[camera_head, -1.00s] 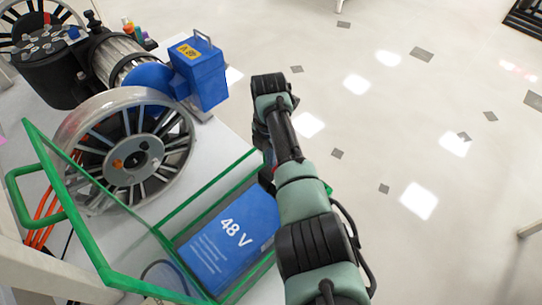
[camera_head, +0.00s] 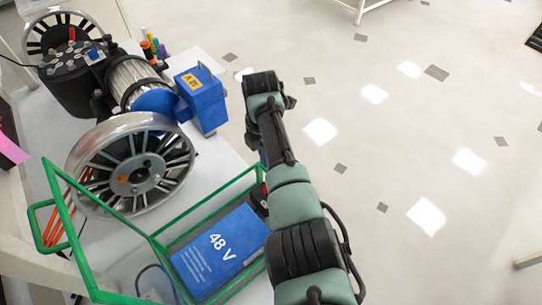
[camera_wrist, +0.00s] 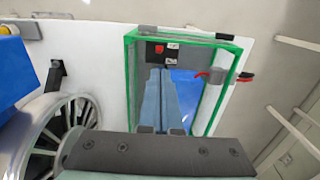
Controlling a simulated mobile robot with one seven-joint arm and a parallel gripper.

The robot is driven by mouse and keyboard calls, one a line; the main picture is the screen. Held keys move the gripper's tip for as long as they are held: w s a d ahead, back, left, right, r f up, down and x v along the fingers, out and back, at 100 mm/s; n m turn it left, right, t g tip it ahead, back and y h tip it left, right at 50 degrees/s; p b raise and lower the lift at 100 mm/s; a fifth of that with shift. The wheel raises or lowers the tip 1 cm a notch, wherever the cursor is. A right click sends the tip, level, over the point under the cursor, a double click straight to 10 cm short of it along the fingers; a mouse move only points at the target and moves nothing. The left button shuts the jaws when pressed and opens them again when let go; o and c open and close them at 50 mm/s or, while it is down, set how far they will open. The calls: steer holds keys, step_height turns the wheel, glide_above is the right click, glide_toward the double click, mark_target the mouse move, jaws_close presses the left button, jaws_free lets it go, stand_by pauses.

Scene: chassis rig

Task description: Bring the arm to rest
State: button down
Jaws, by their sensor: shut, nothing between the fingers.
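My arm (camera_head: 293,190) reaches up the middle of the head view, bent at a dark joint near the top, beside the right edge of the table. My gripper (camera_wrist: 160,76) shows in the wrist view with its two grey-blue fingers together and nothing between them. It points down toward the green-edged clear box and appears above it; the exact height is hard to tell. In the head view the fingers are mostly hidden behind my arm.
The green-framed box (camera_head: 101,295) holds a blue 48 V battery (camera_head: 215,256). A spoked wheel (camera_head: 131,178), a motor (camera_head: 130,80) and a blue block (camera_head: 203,100) stand on the white table (camera_head: 215,160). Open floor (camera_head: 400,150) lies to the right.

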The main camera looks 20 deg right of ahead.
steer(key=shift+a, duration=0.1)
stand_by(0.5)
steer(key=w+a+r+m+t, duration=0.2)
steer(key=w+a+r+t, duration=0.2)
steer(key=w+r, duration=0.25)
steer(key=w+a+r+m+t, duration=0.3)
steer(key=w+a+r+t, duration=0.15)
steer(key=r, duration=0.35)
steer(key=w+a+r+m+t+y, duration=0.1)
steer(key=a+r+m+t, duration=0.15)
steer(key=r, duration=0.65)
steer(key=a+r+m+t, duration=0.2)
steer(key=r+t, duration=0.1)
steer(key=r, duration=0.6)
steer(key=s+a+r+m+t, duration=0.1)
steer(key=s+r+m+t, duration=0.25)
steer(key=r, duration=0.45)
steer(key=s+r+m+t, duration=0.25)
steer(key=s+r, duration=0.25)
steer(key=r, duration=0.4)
steer(key=s+r+m+t, duration=0.3)
steer(key=s+r, duration=0.3)
steer(key=s, duration=0.3)
steer(key=s+r+m+t, duration=0.3)
steer(key=s+r+t, duration=0.1)
steer(key=s+r, duration=0.3)
steer(key=shift+s+d+h, duration=0.2)
steer(key=shift+s+h, duration=0.2)
steer(key=shift+s, duration=0.85)
